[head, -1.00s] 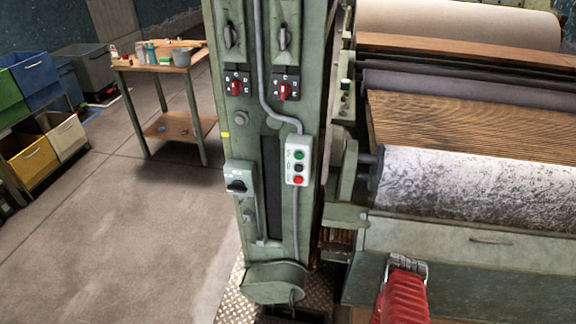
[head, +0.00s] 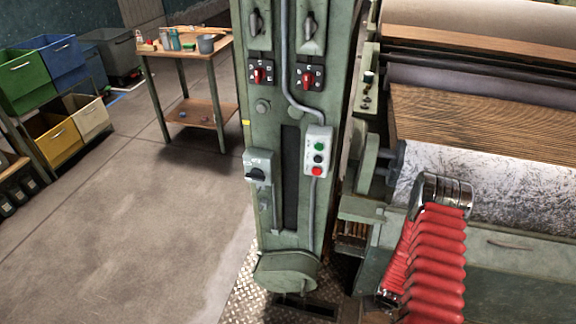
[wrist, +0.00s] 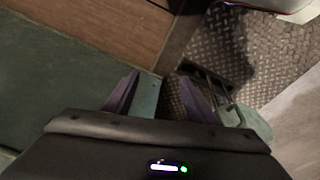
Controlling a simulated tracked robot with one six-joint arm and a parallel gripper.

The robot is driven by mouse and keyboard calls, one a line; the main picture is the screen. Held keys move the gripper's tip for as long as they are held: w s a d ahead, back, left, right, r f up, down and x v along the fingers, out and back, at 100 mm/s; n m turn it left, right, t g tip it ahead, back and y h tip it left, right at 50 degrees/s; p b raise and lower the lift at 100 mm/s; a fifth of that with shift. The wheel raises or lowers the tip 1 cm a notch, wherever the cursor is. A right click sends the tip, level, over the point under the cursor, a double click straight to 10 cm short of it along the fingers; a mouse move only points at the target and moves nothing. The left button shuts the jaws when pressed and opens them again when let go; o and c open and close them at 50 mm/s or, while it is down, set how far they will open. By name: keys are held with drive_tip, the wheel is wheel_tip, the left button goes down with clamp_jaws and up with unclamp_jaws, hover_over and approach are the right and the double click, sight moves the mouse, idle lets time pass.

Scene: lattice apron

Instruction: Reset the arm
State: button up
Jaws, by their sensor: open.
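My arm, covered in a red ribbed sleeve (head: 436,255) with a metal cap at its top, stands at the lower right of the head view, in front of the machine's roller. My gripper (wrist: 160,98) shows in the wrist view only, with its two dark purple fingers apart and nothing seen between them. It points down toward the foot of the machine, near a green panel and a patterned metal plate. The gripper does not show in the head view.
A green machine column (head: 290,130) with red rotary switches and a push-button box (head: 317,150) stands mid-view. A mottled roller (head: 490,183) lies right. A wooden table (head: 187,52) and coloured bins (head: 45,140) stand left. The concrete floor (head: 140,230) between is clear.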

drive_tip(key=s+a+r+m+g+y, duration=0.1)
drive_tip(key=a+r, duration=0.3)
drive_tip(key=r, duration=1.1)
drive_tip(key=a+r+m+g+y, duration=0.1)
drive_tip(key=a+r, duration=0.3)
drive_tip(key=r, duration=1.2)
drive_tip(key=s+a+r+t, duration=0.2)
drive_tip(key=s+a+r, duration=0.1)
drive_tip(key=r, duration=0.7)
drive_tip(key=s+a+r+n+t, duration=0.1)
drive_tip(key=s+r, duration=0.4)
drive_tip(key=r, duration=0.6)
drive_tip(key=s+a+r+n+t, duration=0.1)
drive_tip(key=a+r, duration=0.4)
drive_tip(key=r, duration=0.6)
drive_tip(key=s+t, duration=0.1)
drive_tip(key=s, duration=0.1)
drive_tip(key=shift+s+a+r+t+h, duration=0.15)
drive_tip(key=shift+s+a+t+h, duration=0.2)
drive_tip(key=shift+s+t+h, duration=0.05)
drive_tip(key=shift+d, duration=0.1)
